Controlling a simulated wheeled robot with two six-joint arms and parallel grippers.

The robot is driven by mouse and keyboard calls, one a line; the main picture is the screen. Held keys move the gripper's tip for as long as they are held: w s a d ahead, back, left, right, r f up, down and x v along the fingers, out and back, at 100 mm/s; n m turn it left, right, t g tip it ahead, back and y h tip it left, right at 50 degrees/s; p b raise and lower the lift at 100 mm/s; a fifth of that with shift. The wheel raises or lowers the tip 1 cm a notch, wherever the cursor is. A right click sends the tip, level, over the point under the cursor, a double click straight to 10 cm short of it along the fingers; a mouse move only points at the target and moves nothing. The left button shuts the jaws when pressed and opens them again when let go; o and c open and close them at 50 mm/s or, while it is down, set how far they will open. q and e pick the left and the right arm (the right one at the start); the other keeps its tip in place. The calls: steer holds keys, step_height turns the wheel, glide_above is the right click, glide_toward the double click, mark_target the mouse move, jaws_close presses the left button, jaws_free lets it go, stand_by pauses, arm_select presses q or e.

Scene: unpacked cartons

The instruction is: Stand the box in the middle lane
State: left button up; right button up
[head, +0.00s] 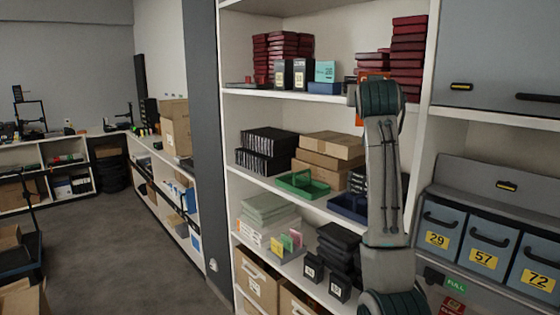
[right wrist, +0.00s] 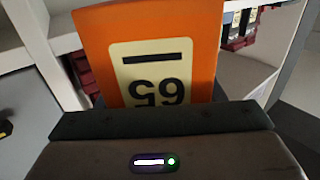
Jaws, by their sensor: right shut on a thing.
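An orange box (right wrist: 205,60) with a cream label reading 65 fills the middle of the right wrist view, the number upside down there. My right gripper (right wrist: 162,120) is shut on it. In the head view, an orange patch (head: 375,75) shows at the upper shelf behind my right arm, which hides the gripper and most of that spot. Black boxes (head: 284,74) with labels and a teal box (head: 325,71) stand upright on the upper shelf, left of my arm. I cannot make out which lane is the middle one. My left gripper is not in view.
Stacks of dark red boxes (head: 282,46) stand on the upper shelf, and a blue tray (head: 325,88) sits at its front. Below are brown cartons (head: 330,147) and a green tray (head: 301,185). Numbered grey-blue bins (head: 439,232) are at right. The floor (head: 110,225) at left is largely clear.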

steer(key=s+a+f+n+y, duration=0.1)
steer(key=s+f+y, duration=0.15)
steer(key=f, duration=0.95)
steer(key=s+a+f+n+y+b, duration=0.1)
steer(key=s+f, duration=0.2)
steer(key=f, duration=0.9)
steer(key=s+a+f+n+y, duration=0.1)
steer(key=s+a+f+y, duration=0.1)
steer(key=f, duration=1)
steer(key=s+d+f+b, duration=0.1)
steer(key=s+f, duration=0.8)
steer(key=s, duration=0.5)
steer(key=s+d+f+b, duration=0.1)
steer(key=s+f, duration=0.8)
steer(key=s, duration=0.5)
steer(key=shift+d+f+t+h, duration=0.2)
steer(key=shift+t+h, duration=0.1)
steer(key=shift+h, duration=0.15)
steer(key=w+a+r+n+g+y, duration=0.3)
steer(key=w+a+n+g+y, duration=0.1)
steer(key=a+n+g+y, duration=0.3)
steer(key=w+a+r+n+g+y, duration=0.3)
steer(key=w+a+n+g+y, duration=0.1)
steer(key=a+n+g+y, duration=0.4)
steer(key=shift+w+n+g+y, duration=0.25)
steer(key=shift+n+g+y, duration=0.75)
steer(key=shift+y, duration=0.5)
